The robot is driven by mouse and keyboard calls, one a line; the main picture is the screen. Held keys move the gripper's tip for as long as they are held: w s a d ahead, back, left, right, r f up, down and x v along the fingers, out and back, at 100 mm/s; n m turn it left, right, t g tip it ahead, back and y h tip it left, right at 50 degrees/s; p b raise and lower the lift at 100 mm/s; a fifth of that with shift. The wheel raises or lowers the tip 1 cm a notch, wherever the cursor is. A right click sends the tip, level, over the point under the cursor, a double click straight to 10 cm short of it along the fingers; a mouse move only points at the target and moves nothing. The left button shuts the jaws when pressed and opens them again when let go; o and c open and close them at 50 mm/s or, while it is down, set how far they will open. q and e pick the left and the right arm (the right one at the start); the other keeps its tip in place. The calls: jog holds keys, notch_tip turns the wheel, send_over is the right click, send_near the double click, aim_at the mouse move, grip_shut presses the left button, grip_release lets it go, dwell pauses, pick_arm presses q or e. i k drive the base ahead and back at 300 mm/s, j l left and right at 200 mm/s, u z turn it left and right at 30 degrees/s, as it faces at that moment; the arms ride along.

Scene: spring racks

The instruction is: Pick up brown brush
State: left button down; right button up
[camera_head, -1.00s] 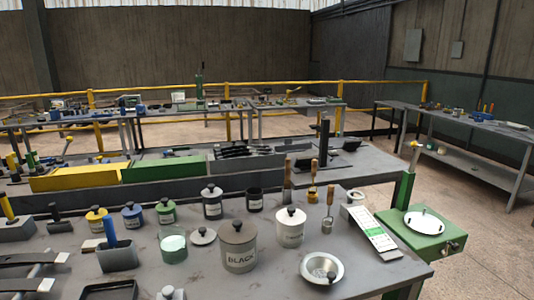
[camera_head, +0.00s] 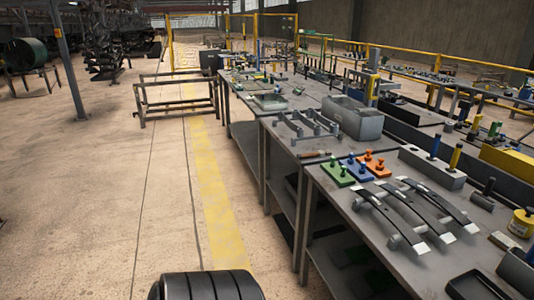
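A thin tool with a brown handle (camera_head: 313,154) lies flat on the long workbench, near its aisle-side edge; it is too small to tell whether it is a brush. A tan, flat piece (camera_head: 504,241) lies at the right near a yellow pot; I cannot tell what it is either. No brush can be made out for certain in this view. Neither of my grippers is in view.
The near workbench (camera_head: 345,205) holds green, blue and orange knobbed plates (camera_head: 358,170), curved dark strips (camera_head: 415,212) and a grey block with upright handles (camera_head: 432,167). A grey bin (camera_head: 352,118) stands behind. The aisle at left is open floor with a yellow line (camera_head: 215,200).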

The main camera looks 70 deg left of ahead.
aim_at(322, 154)
jog(key=u, duration=1.9)
jog(key=i+j, duration=0.1)
jog(key=i, duration=0.05)
